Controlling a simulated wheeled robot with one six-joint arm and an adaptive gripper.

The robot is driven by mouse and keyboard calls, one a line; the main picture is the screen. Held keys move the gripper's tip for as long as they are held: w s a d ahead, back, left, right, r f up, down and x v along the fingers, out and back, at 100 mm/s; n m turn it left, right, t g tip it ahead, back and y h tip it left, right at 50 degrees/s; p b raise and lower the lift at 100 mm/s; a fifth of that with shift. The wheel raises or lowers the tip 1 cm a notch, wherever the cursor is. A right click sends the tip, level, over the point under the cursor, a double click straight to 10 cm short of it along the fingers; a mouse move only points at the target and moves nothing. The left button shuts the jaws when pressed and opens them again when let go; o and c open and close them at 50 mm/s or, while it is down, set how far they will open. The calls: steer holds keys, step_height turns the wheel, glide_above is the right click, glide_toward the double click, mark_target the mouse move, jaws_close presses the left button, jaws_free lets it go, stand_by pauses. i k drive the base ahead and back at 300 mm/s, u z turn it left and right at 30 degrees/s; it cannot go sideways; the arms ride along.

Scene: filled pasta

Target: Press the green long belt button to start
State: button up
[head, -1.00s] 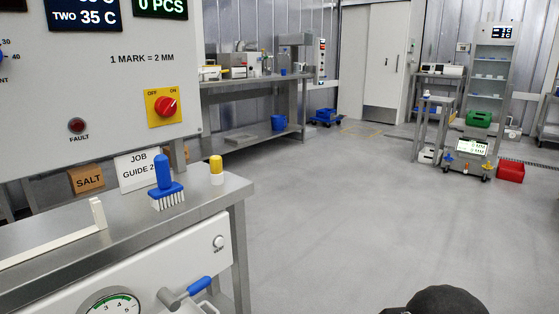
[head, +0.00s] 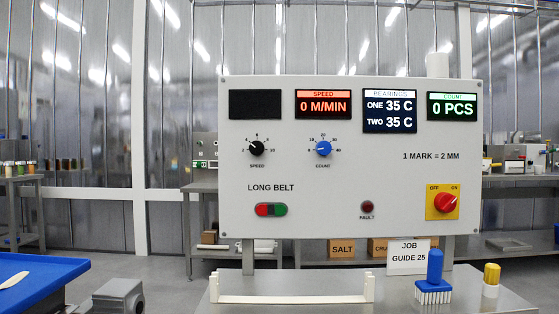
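The green long belt button (head: 280,210) is the right half of a red and green pair under the "LONG BELT" label. The red button (head: 264,210) is its left half. Both are on the front of a white control panel (head: 330,180) facing me. The speed display (head: 323,104) reads 0 M/MIN and the count display (head: 452,106) reads 0 PCS. The red rotary switch (head: 445,203) on its yellow plate appears turned toward ON. The fault lamp (head: 367,207) looks dark red.
A steel bench (head: 225,300) below the panel carries a white rail (head: 290,298), a blue brush (head: 434,278) and a yellow-capped bottle (head: 491,280). A job guide card (head: 408,256) stands behind. A blue-topped table (head: 35,275) is at lower left.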

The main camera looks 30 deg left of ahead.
mark_target(281, 211)
steer(key=u, duration=0.75)
steer(key=k, duration=0.35)
steer(key=u, duration=0.3)
steer(key=i, duration=0.5)
steer(key=u, duration=0.05)
